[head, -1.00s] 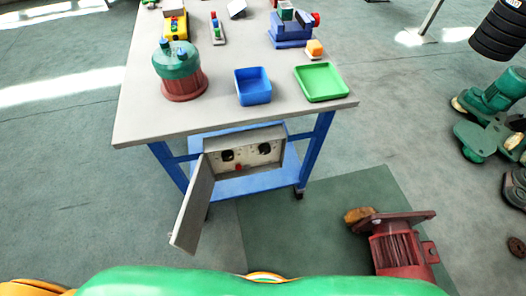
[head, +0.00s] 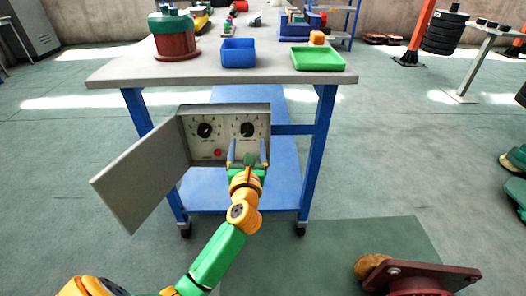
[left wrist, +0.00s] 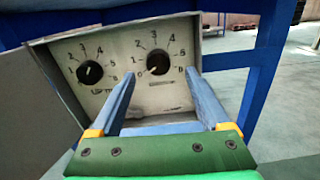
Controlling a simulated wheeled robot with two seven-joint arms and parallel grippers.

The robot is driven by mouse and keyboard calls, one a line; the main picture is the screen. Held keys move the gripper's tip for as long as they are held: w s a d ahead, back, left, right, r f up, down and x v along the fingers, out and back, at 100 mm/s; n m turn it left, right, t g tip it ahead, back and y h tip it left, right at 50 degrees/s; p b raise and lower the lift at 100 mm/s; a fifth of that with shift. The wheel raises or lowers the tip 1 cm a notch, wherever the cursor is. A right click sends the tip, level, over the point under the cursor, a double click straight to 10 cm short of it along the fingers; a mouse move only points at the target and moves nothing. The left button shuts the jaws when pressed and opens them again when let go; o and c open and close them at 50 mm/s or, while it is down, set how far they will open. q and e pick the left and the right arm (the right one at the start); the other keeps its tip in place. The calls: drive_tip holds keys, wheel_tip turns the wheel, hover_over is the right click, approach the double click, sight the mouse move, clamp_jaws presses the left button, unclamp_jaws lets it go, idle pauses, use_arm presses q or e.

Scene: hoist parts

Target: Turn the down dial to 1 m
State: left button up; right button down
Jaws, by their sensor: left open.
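The control box (head: 225,107) under the table has two black dials on its pale panel. The left dial (head: 205,130) and right dial (head: 248,130) both show in the left wrist view, left one (left wrist: 90,73) and right one (left wrist: 158,62), with numbers around them. The labels below are too blurred to tell surely which is the down dial, and the pointer settings are unclear. My left gripper (head: 247,149) is open and empty in front of the right dial. In the left wrist view its fingers (left wrist: 162,84) are spread below and around that dial, apart from it. My right gripper is out of view.
The box's grey door (head: 145,175) hangs open to the left. A red button (head: 218,153) sits between and below the dials. The table (head: 110,72) above carries a blue tray (head: 238,54) and a green tray (head: 318,60). A red motor (head: 420,278) lies on the floor.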

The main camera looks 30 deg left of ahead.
sight(247, 132)
use_arm(q)
drive_tip(key=x, duration=0.4)
drive_tip(key=shift+s+a+f+b, duration=0.1)
drive_tip(key=shift+a+f+b, duration=0.05)
drive_tip(key=shift+f+b, duration=0.15)
drive_tip(key=shift+w+a+r, duration=0.15)
drive_tip(key=shift+w+a, duration=0.15)
drive_tip(key=shift+w, duration=0.05)
clamp_jaws()
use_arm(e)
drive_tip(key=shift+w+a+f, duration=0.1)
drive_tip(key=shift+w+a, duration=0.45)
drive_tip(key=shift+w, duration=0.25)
